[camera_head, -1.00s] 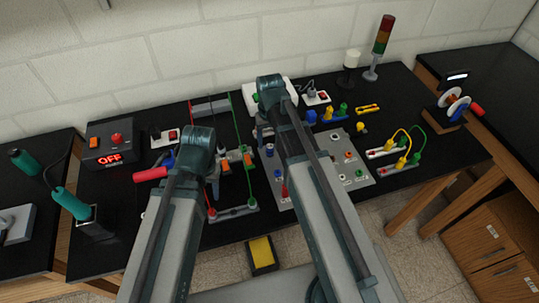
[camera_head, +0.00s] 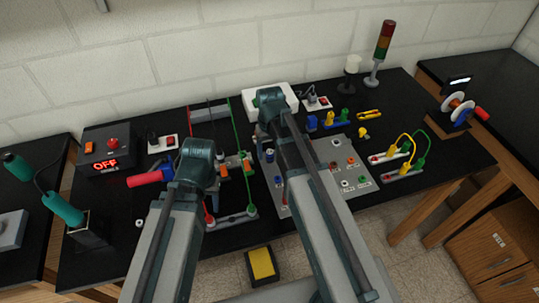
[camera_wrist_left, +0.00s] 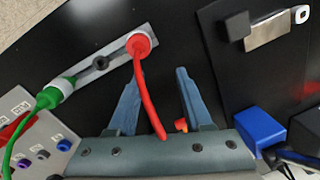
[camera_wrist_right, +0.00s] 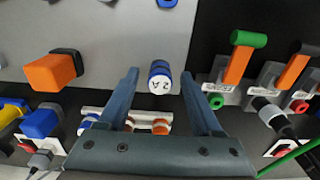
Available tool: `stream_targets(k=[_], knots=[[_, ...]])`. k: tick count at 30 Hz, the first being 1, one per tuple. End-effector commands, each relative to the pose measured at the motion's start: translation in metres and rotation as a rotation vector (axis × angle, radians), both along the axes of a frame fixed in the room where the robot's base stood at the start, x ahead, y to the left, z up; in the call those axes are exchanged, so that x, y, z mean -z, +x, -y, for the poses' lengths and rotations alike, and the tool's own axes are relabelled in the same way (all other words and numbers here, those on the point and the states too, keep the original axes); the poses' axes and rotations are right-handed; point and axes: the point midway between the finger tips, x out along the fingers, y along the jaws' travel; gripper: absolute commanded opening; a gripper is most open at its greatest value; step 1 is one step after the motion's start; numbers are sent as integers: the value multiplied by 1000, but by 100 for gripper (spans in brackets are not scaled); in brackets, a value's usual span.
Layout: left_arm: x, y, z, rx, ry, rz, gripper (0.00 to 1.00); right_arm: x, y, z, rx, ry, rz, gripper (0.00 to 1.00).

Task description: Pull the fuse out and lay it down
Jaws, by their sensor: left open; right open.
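The fuse looks to be the short white cylinder with blue bands marked "2 A" (camera_wrist_right: 159,78) in the right wrist view. It is at the edge of the grey panel (camera_wrist_right: 120,45), and it shows in the head view as a small white and blue piece (camera_head: 269,155). My right gripper (camera_wrist_right: 159,76) is open, with one finger on each side of the fuse and a gap on both sides. Its fingertips are hidden behind my arm in the head view. My left gripper (camera_wrist_left: 157,85) is open and empty above the black bench, close to a red lead (camera_wrist_left: 144,90).
Green and orange levers (camera_wrist_right: 237,60) stand right of the fuse in the right wrist view, an orange block (camera_wrist_right: 55,70) to its left. A bar with red and green plugs (camera_wrist_left: 97,63) is near my left gripper. A signal tower (camera_head: 384,45) stands at the back.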

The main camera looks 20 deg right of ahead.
Motion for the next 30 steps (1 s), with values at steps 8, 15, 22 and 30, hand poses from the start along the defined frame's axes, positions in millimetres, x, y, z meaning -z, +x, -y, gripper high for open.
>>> stream_targets(k=[8,15,22,30], knots=[[0,0,0,0,0,0,50,0,0,0,0,0,0,66],[0,0,0,0,0,0,50,0,0,0,0,0,0,30],[0,0,0,0,0,0,50,0,0,0,0,0,0,0],[0,0,0,0,0,0,50,0,0,0,0,0,0,0]])
